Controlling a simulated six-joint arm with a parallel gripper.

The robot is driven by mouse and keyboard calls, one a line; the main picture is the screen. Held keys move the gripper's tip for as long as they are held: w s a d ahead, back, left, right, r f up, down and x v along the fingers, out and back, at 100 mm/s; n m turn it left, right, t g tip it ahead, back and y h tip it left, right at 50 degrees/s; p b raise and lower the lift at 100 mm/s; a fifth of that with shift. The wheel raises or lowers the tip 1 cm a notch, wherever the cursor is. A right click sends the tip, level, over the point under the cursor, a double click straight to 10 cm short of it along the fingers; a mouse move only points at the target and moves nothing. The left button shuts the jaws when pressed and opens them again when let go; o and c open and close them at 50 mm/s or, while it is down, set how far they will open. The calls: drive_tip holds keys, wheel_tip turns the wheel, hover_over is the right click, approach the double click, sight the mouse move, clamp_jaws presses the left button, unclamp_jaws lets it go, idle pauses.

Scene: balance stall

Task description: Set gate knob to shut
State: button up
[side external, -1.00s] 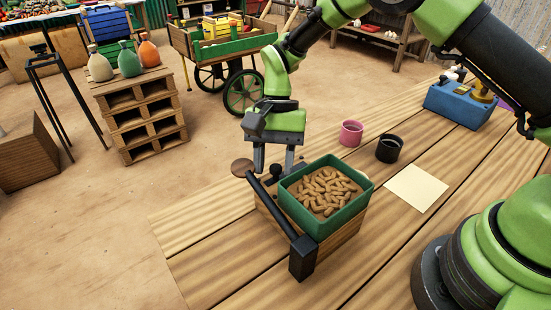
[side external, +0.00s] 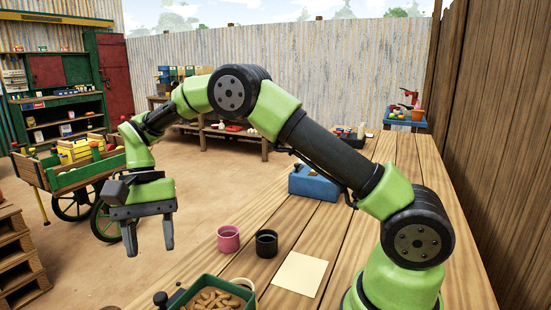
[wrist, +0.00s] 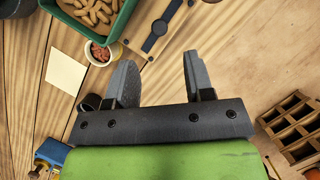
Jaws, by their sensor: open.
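A black pointer-shaped knob (wrist: 157,32) lies on a wooden panel at the top of the wrist view; I take it for the gate knob. Small dark marks sit near its two ends. Any labels for its settings are not readable. A green bin of peanuts (wrist: 119,22) adjoins the panel. The bin also shows at the bottom of the side view (side external: 238,292), cut off, with a dark round part (side external: 160,298) beside it. My gripper (side external: 150,250) is open and empty, fingers pointing down, apart from the knob and bin.
A pink cup (side external: 228,239), a black cup (side external: 266,244) and a pale paper sheet (side external: 300,274) lie on the plank table. A blue box (side external: 318,184) stands farther back. A cart (side external: 75,175) and wooden crates (side external: 18,255) stand on the ground at left.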

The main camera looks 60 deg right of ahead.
sight(160, 296)
wheel_tip(160, 296, up, 2)
drive_tip(key=s+a+t+h, duration=0.3)
drive_tip(key=f, duration=0.9)
drive_tip(key=shift+w+d+f, duration=0.15)
drive_tip(key=shift+d+f, duration=0.1)
drive_tip(key=shift+f, duration=0.1)
drive_tip(key=shift+d, duration=0.9)
drive_tip(key=shift+w+d+r, duration=0.1)
drive_tip(key=shift+d+r, duration=0.2)
drive_tip(key=shift+d, duration=0.25)
drive_tip(key=s+d+r+n+t+y, duration=0.15)
drive_tip(key=s+r, duration=0.25)
drive_tip(key=r, duration=0.6)
drive_tip(key=s+d+r+n+t, duration=0.15)
drive_tip(key=s+r, duration=0.25)
drive_tip(key=r, duration=0.6)
drive_tip(key=s+d+r+n+t, duration=0.1)
drive_tip(key=s+r+t, duration=0.1)
drive_tip(key=s, duration=0.7)
drive_tip(key=shift+s+d+t, duration=0.15)
drive_tip(key=shift+d+t, duration=0.05)
drive_tip(key=shift+t, duration=0.6)
